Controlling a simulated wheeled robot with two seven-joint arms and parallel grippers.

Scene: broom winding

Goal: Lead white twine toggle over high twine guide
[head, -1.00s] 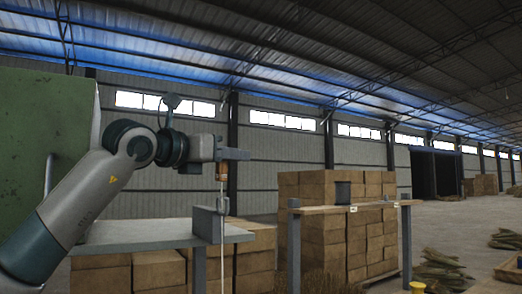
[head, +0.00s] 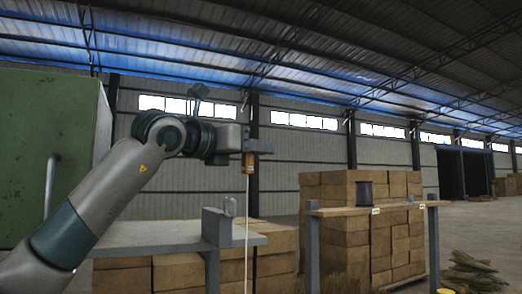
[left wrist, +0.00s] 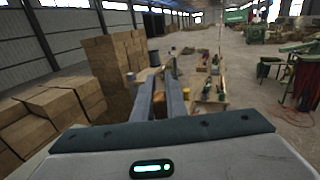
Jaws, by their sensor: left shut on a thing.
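My left gripper (head: 262,147) is shut on the wooden toggle (head: 248,160) and holds it high, upright, above the grey shelf. White twine (head: 246,225) hangs straight down from the toggle, passing in front of the shelf edge. My right gripper is out of view.
The grey shelf (head: 150,238) lies below my left arm, with a green cabinet (head: 50,150) at left. A wooden board on posts (head: 345,211) carries a dark spool (head: 366,193). Stacked boxes (head: 340,240) stand behind. The air around the toggle looks clear.

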